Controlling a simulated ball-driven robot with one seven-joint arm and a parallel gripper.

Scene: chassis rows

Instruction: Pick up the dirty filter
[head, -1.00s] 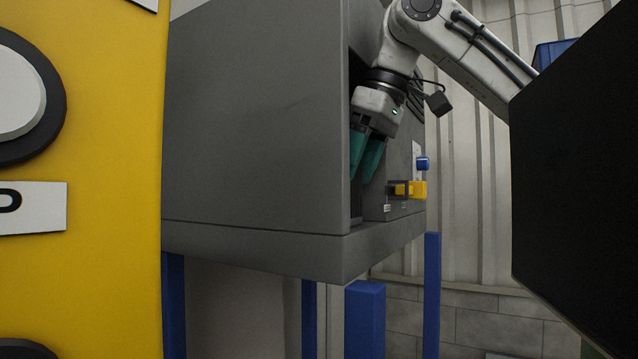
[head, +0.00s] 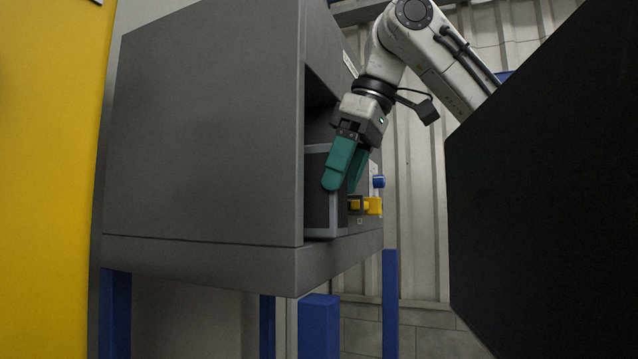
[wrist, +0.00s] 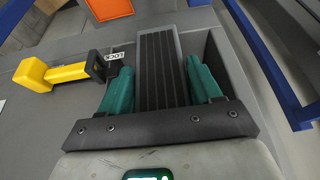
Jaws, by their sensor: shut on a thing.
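The filter is a dark, ribbed block with a grey frame. In the wrist view the filter (wrist: 160,75) stands between the teal fingers of my gripper (wrist: 160,88), which is shut on it. In the head view the filter (head: 318,212) shows at the mouth of the grey cabinet's opening, with my gripper (head: 346,180) at its outer side. The rest of the filter is hidden inside the grey cabinet (head: 200,130). I cannot tell from its surface how dirty it is.
A yellow latch (head: 372,205) sticks out beside the opening, and shows left of my gripper in the wrist view (wrist: 60,74). Blue posts (head: 319,325) stand below. A large black panel (head: 540,190) fills the right.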

